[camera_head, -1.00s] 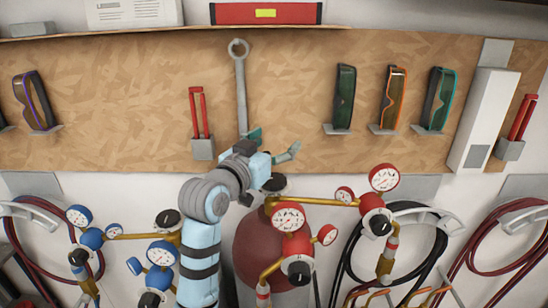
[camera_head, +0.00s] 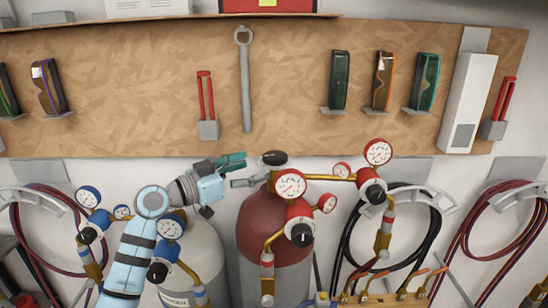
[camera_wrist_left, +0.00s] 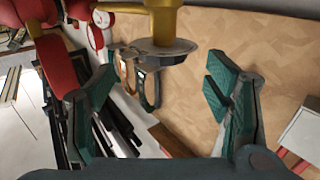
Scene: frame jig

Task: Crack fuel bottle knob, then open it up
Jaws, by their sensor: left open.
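The fuel bottle (camera_head: 262,232), a cylinder with a red top, stands right of centre in the head view. Its dark round knob (camera_head: 273,158) sits on top of the valve. In the left wrist view the knob (camera_wrist_left: 158,55) is a grey disc on a brass stem, at the upper middle between the spread fingers. My left gripper (camera_head: 246,169) is open and empty, just left of the knob at about its height. Its fingers also show in the wrist view (camera_wrist_left: 160,82), apart from the knob. My right gripper is not in view.
Red gauges (camera_head: 290,184) and a red regulator (camera_head: 299,222) crowd the bottle's right side. A pale bottle (camera_head: 196,250) with blue gauges (camera_head: 168,227) stands to the left. Behind is a wooden board (camera_head: 300,80) with a hanging wrench (camera_head: 245,85) and several safety glasses.

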